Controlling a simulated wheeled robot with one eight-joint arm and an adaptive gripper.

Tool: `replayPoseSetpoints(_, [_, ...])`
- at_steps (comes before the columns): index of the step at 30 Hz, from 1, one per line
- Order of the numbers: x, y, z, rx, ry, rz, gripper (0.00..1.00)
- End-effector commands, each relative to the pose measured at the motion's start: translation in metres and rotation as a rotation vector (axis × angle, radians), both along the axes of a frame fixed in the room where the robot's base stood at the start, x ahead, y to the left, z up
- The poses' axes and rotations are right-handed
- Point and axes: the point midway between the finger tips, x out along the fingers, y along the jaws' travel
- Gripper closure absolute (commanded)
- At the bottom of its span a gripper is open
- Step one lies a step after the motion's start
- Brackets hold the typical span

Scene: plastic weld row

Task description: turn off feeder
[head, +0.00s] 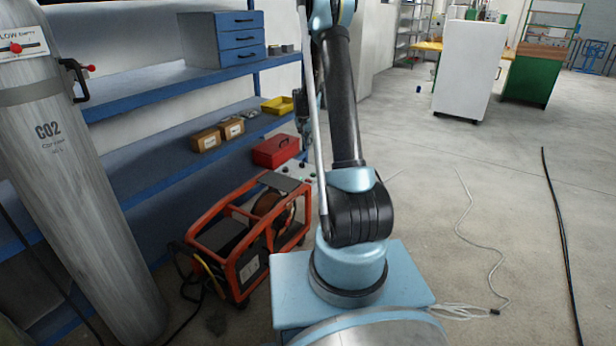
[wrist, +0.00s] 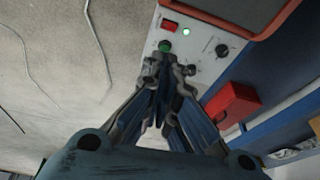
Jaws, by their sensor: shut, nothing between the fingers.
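The feeder (head: 240,235) is an orange tubular frame with a spool inside, standing on the floor left of my arm in the head view. In the wrist view its pale control panel (wrist: 200,68) has a red switch (wrist: 169,25), a green button (wrist: 165,46), a lit green lamp (wrist: 186,31) and a black knob (wrist: 222,50). My gripper (wrist: 168,66) is shut and empty, its tips over the panel just below the green button. Whether they touch the button cannot be told. In the head view my arm hides part of the panel.
A blue shelf (head: 150,95) runs behind the feeder, with a red box (head: 275,150), cardboard boxes (head: 218,133) and a yellow bin (head: 277,105). A CO2 cylinder (head: 85,190) stands at left. Cables (head: 560,230) lie on the otherwise open floor at right.

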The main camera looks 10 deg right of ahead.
Motion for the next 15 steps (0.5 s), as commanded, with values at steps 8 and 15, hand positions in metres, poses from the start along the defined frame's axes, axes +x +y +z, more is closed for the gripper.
replayPoseSetpoints(8, [0.034, 0.000, -0.054, 0.002, -0.012, -0.053, 1.00])
replayPoseSetpoints(15, [0.046, 0.000, -0.079, 0.003, -0.018, -0.078, 1.00])
